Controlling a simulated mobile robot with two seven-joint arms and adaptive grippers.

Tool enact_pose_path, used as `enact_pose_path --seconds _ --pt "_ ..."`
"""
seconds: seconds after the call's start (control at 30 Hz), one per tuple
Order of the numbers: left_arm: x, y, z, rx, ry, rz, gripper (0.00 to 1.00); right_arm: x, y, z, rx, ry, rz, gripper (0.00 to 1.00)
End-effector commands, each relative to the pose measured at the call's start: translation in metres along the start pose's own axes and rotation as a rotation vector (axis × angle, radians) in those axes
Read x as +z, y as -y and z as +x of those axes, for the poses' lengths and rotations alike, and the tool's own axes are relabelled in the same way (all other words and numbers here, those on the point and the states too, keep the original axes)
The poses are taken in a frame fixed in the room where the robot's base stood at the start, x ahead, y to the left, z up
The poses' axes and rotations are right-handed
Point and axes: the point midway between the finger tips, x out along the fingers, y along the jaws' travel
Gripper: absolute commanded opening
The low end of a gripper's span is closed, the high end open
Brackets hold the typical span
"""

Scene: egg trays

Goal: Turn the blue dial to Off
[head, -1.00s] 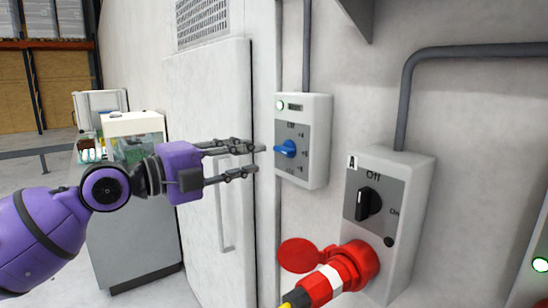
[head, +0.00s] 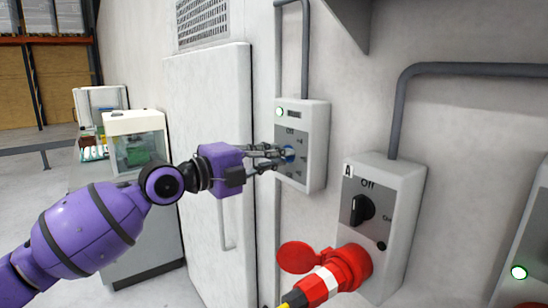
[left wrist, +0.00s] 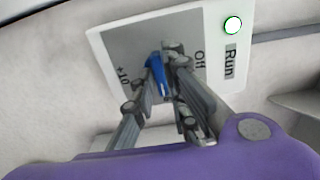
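The blue dial (head: 290,153) is on the grey face of a white wall-mounted control box (head: 315,150). In the left wrist view the dial (left wrist: 156,76) sits between the fingers of my left gripper (left wrist: 160,80), which look closed in on its sides. "Off" is printed on the Run-label side of the dial and "+10" on the opposite side. The dial's handle lies roughly crosswise to the line from "Off" to "+10". In the head view my left gripper (head: 284,155) reaches the dial from the left and partly hides it. My right gripper is not in view.
A second box marked A (head: 398,200), with a black Off/On knob (head: 362,210), stands lower right. A red plug and socket (head: 345,268) are below it. A white door (head: 210,120) is behind my arm. A lit lamp (head: 279,111) is on the dial's box.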

Motion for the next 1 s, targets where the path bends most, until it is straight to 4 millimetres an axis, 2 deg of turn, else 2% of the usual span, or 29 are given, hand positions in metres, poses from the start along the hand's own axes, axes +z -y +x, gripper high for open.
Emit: enact_pose_path --seconds 0.37,0.57,0.8,1.0 --pt "0.0 0.0 0.0 0.0 0.0 -0.011 0.0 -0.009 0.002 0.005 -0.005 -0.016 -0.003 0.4" --pt "0.0 -0.001 0.0 -0.001 0.0 -0.074 0.0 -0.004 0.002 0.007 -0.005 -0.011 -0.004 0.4" --pt "0.0 -0.002 0.0 -0.001 0.0 -0.245 0.0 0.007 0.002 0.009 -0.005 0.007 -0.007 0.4" --pt "0.0 0.001 0.0 -0.002 -0.001 -0.433 0.0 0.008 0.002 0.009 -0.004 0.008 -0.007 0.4"
